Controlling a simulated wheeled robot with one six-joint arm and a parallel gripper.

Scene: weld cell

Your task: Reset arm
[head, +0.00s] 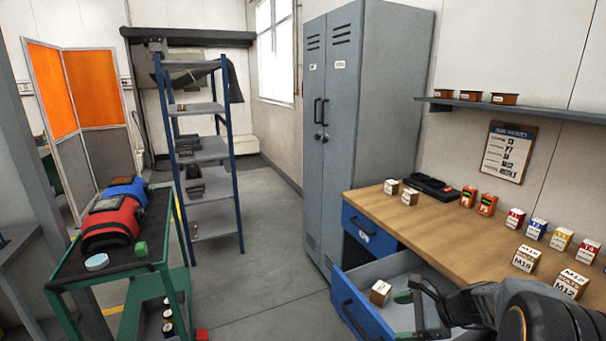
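My gripper (404,316) is at the lower right in the head view, over the open blue drawer (362,318) of the workbench. Its two fingers look spread apart, with nothing seen between them. The lower finger is close to the bottom edge of the picture. My arm comes in from the lower right corner and hides part of the drawer and bench front. A small cardboard box (380,292) sits in the drawer, just left of the gripper and apart from it.
The wooden bench top (420,222) carries labelled boxes (526,259), small coloured cartons, orange devices (487,204) and a black case. A grey locker (345,130) stands behind. Open floor lies between.

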